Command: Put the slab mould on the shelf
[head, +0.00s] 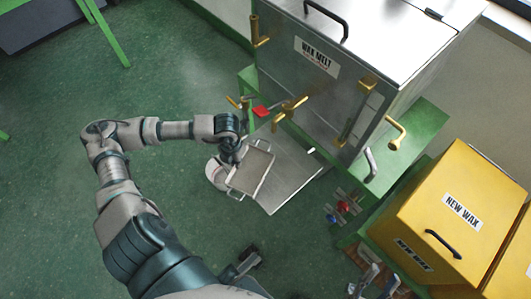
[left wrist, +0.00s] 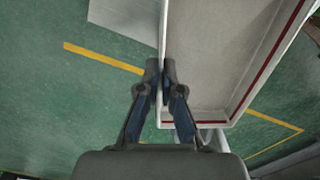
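The slab mould (head: 250,172) is a shallow pale tray with raised walls and end handles. It is held in front of the wax melt machine, over the edge of a sloping metal plate. My left gripper (head: 238,155) is at its upper left side. In the left wrist view, the fingers (left wrist: 161,75) are shut on one wall of the mould (left wrist: 225,50), whose inside looks empty. My right gripper (head: 377,281) is at the bottom edge of the head view, fingers apart and empty, partly cut off. I cannot make out the shelf for certain.
The steel wax melt tank (head: 345,45), with brass taps and handles, stands on a green frame (head: 425,125). The metal plate (head: 290,180) juts out below it. A yellow new wax box (head: 450,200) stands at right. The green floor (head: 60,200) at left is clear.

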